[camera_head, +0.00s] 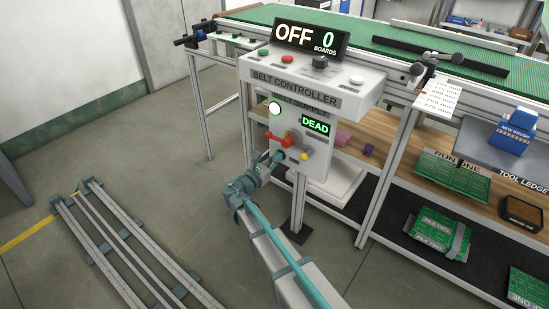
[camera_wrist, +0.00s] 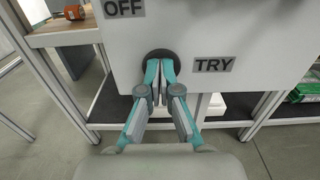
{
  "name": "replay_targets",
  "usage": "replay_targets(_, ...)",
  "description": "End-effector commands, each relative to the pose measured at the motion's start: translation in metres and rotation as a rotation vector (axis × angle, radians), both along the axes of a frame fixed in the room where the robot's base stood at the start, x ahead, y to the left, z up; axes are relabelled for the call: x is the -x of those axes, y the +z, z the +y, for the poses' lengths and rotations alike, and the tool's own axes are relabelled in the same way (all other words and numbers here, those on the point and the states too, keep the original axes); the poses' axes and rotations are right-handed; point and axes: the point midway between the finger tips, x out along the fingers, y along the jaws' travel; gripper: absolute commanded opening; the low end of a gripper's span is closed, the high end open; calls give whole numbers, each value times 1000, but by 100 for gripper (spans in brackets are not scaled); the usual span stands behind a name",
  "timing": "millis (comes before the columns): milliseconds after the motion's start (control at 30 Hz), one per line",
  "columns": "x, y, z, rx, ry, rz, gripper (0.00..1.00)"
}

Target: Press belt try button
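The belt controller (camera_head: 310,80) is a white box on a post with an OFF 0 BOARDS display. Its lower panel (camera_head: 270,125) carries a lit lamp, a green DEAD display, a red handle (camera_head: 277,140) and a yellow knob (camera_head: 304,155). My gripper (camera_head: 278,157) is at this panel, low and near the red handle. In the wrist view my gripper (camera_wrist: 160,64) has its fingertips close together in front of a dark round part (camera_wrist: 160,54). A TRY label (camera_wrist: 212,64) is to its right and an OFF label (camera_wrist: 124,8) is at upper left. Contact cannot be told.
A green belt (camera_head: 370,35) runs behind the controller. Metal rails (camera_head: 130,250) lie on the floor at left. The floor between them and the controller is clear.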

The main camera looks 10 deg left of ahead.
Motion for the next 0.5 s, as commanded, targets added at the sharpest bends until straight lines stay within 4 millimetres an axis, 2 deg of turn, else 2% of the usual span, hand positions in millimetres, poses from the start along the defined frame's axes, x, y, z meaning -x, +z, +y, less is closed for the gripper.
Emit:
replay_targets(33,-5,1,-1,2,-2,-4,0)
replay_targets(267,-3,1,-1,2,-3,-4,0)
replay_targets(500,19,4,6,2,-6,-2,0)
